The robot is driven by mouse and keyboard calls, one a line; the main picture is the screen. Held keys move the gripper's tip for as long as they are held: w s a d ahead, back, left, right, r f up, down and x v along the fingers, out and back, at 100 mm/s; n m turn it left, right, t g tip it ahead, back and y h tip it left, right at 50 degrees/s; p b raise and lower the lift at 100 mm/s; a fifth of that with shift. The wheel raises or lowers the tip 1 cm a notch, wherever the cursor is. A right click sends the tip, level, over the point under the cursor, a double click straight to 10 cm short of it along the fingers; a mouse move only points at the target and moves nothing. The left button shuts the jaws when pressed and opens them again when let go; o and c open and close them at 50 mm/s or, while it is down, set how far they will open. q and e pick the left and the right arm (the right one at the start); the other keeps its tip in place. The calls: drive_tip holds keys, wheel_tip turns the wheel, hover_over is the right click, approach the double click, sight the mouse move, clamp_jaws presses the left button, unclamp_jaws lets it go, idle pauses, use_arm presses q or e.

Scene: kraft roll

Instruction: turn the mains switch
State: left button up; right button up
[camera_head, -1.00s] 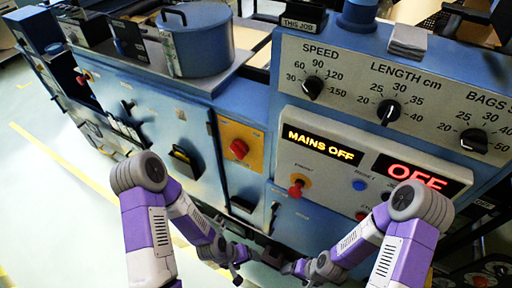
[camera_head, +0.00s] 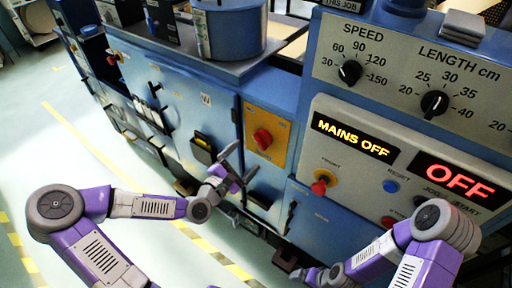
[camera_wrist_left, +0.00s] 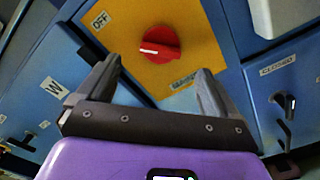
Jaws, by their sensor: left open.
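The mains switch (camera_head: 263,138) is a red rotary knob on a yellow plate (camera_head: 281,122) on the blue machine front. In the left wrist view the red knob (camera_wrist_left: 160,44) has a white line pointing left, and an OFF label (camera_wrist_left: 99,21) sits at the plate's left. My left gripper (camera_head: 241,162) is open and empty, below the knob. Its fingers, in the left wrist view (camera_wrist_left: 158,70), point at the knob with a gap to it. A display (camera_head: 352,138) reads MAINS OFF. My right gripper (camera_head: 302,273) is low in the head view; its fingers are unclear.
A control panel with dials (camera_head: 349,72), a red OFF display (camera_head: 460,180) and a red knob on a yellow disc (camera_head: 320,187) is right of the switch. A black handle (camera_wrist_left: 285,103) is at the right in the left wrist view. Open floor lies left.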

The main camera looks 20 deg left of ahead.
sight(259, 144)
use_arm(q)
drive_tip(key=b+x, duration=0.1)
drive_tip(key=x, duration=0.5)
drive_tip(key=shift+w+d+f, duration=0.1)
drive_tip(key=shift+w+d, duration=0.05)
drive_tip(key=shift+w, duration=0.25)
drive_tip(key=c, duration=1)
drive_tip(key=shift+c, duration=0.2)
